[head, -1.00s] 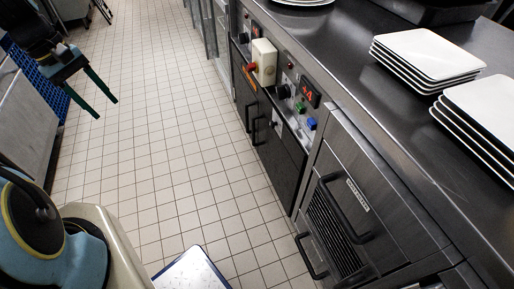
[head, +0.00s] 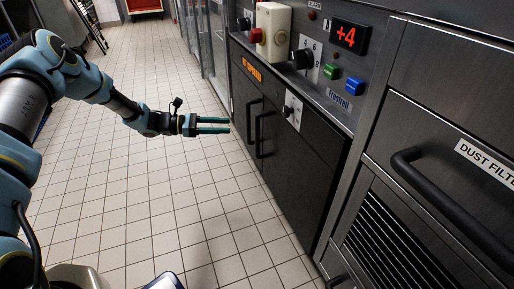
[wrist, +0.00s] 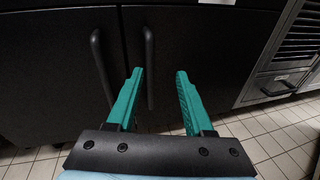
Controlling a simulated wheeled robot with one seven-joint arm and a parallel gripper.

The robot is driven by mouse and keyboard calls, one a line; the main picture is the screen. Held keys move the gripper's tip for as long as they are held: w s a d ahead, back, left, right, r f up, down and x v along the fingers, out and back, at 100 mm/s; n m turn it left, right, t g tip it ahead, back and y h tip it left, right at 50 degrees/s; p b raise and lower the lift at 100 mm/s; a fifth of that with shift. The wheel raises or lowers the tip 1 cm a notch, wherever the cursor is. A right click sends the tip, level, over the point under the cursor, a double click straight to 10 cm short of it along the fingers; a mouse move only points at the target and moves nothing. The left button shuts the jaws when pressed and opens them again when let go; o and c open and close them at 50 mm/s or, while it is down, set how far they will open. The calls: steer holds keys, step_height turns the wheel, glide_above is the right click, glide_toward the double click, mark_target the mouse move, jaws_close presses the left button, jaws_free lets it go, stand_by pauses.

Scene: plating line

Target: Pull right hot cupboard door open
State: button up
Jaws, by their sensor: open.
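The hot cupboard is a pair of black doors under a steel counter, marked by a small orange label (head: 252,70). The right door (head: 305,165) is closed and has a dark vertical bar handle (head: 263,137). In the wrist view the right door's handle (wrist: 149,62) appears between the finger lines, close to the left finger. The left door's handle (wrist: 99,65) lies outside the left finger. My gripper (head: 229,125) has two teal fingers, open and empty, pointing at the doors. In the head view its tips appear just left of the handles, apparently not touching.
A control panel with a red knob (head: 255,35), a black dial and green and blue buttons sits above the doors. The dust filter drawer (head: 440,160) with its handle stands to the right. The tiled floor (head: 150,195) before the doors is clear.

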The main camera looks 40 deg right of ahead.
steer(key=s+d+f+b, duration=0.2)
steer(key=d, duration=0.3)
steer(key=s+d+f+n+h+b, duration=0.1)
steer(key=s+d+b, duration=0.1)
steer(key=d, duration=0.4)
steer(key=shift+s+f, duration=0.35)
steer(key=shift+s, duration=0.4)
steer(key=shift+d, duration=0.1)
jaws_close()
stand_by(0.6)
